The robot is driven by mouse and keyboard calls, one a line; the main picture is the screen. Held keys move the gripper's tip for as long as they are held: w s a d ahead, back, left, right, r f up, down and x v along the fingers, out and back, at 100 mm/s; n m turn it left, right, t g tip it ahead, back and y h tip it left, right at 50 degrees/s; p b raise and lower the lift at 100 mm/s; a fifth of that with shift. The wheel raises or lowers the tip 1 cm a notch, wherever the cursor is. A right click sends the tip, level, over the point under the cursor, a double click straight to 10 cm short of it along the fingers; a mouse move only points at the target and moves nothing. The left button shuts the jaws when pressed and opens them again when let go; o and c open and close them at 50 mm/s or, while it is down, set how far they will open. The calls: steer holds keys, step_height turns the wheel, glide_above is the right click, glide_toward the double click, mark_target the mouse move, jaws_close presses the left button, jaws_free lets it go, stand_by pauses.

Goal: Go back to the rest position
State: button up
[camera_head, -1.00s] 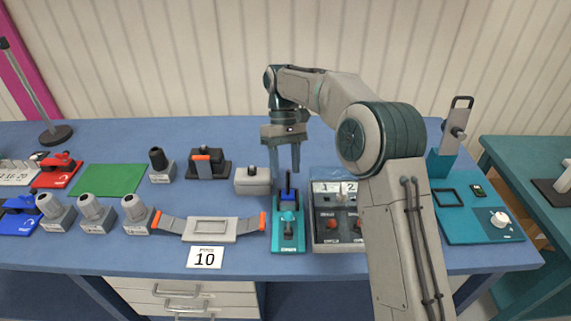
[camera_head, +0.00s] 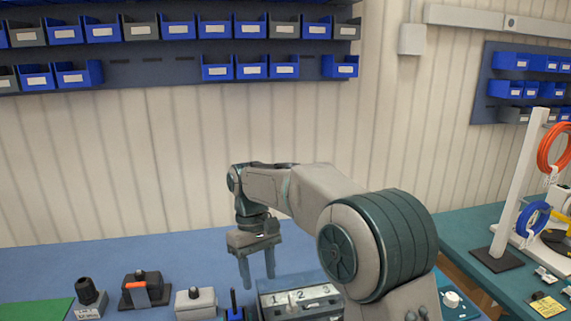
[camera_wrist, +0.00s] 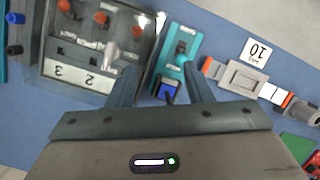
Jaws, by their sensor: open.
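My gripper (camera_head: 257,268) hangs pointing down above the blue workbench (camera_head: 180,258), in the lower middle of the head view. Its two fingers are apart and nothing is between them. In the wrist view my gripper (camera_wrist: 165,92) is above a teal device with a blue part (camera_wrist: 178,62), which stands on the bench below the fingers. In the head view only the dark blue upright top of that device (camera_head: 234,303) shows at the bottom edge.
A grey numbered box (camera_head: 300,299) stands right of the gripper, close to it. Small fixtures (camera_head: 140,288) and a green mat (camera_head: 36,312) lie left. Blue bins (camera_head: 215,28) hang on the wall. A cable-reel stand (camera_head: 508,205) is at the right.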

steer(key=s+d+r+m+t, duration=0.4)
steer(key=s+d, duration=0.5)
steer(key=d, duration=0.4)
steer(key=s+d+f+m+t+y, duration=0.1)
steer(key=s+d+f+m+t, duration=0.1)
steer(key=s+d, duration=0.6)
steer(key=s+f+m, duration=0.1)
steer(key=s+f, duration=0.1)
steer(key=s, duration=0.1)
steer(key=shift+s+d+f+m+t, duration=0.2)
steer(key=shift+s+m+t, duration=0.1)
steer(key=shift+m+t, duration=0.1)
steer(key=shift+c, duration=1.1)
steer(key=shift+a, duration=0.1)
